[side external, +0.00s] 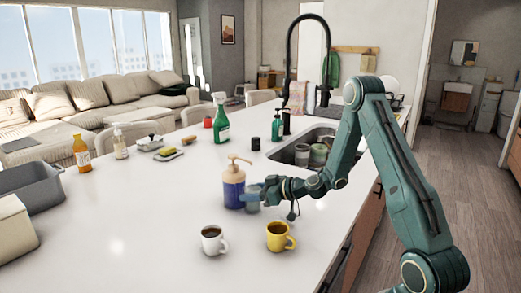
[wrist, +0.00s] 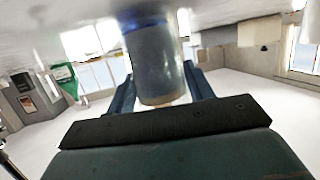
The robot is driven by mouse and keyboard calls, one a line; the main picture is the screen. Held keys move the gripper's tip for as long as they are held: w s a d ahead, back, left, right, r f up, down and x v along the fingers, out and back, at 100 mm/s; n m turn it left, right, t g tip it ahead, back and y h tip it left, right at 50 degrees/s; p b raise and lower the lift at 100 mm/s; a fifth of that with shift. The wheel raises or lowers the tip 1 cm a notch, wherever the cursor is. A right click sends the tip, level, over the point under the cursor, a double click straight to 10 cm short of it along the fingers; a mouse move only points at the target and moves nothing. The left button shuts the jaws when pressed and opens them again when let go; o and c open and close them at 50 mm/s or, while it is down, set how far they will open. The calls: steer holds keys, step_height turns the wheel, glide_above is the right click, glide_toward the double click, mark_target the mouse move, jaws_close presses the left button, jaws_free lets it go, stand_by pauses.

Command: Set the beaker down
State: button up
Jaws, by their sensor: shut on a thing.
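The beaker (side external: 252,203) is a grey-blue, see-through cylinder low over the white counter, just right of the pump bottle in the side view. In the wrist view, the beaker (wrist: 158,70) stands between the two fingers and looks upright; that picture is upside down, with the counter along the top. My gripper (side external: 256,191) is shut on the beaker, and its fingers (wrist: 160,88) flank it in the wrist view. The fingers partly hide the beaker in the side view. I cannot tell whether its base touches the counter.
A blue pump bottle (side external: 233,186) stands close beside the beaker. A white mug (side external: 213,240) and a yellow mug (side external: 279,237) stand nearer the camera. The sink (side external: 290,153) lies behind my arm. The counter's left middle (side external: 130,210) is clear.

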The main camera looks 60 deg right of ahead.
steer(key=shift+f, duration=0.3)
stand_by(0.4)
steer(key=o, duration=1.1)
steer(key=shift+c, duration=0.2)
steer(key=shift+r, duration=0.1)
steer(key=v, duration=1.2)
steer(key=shift+r, duration=0.1)
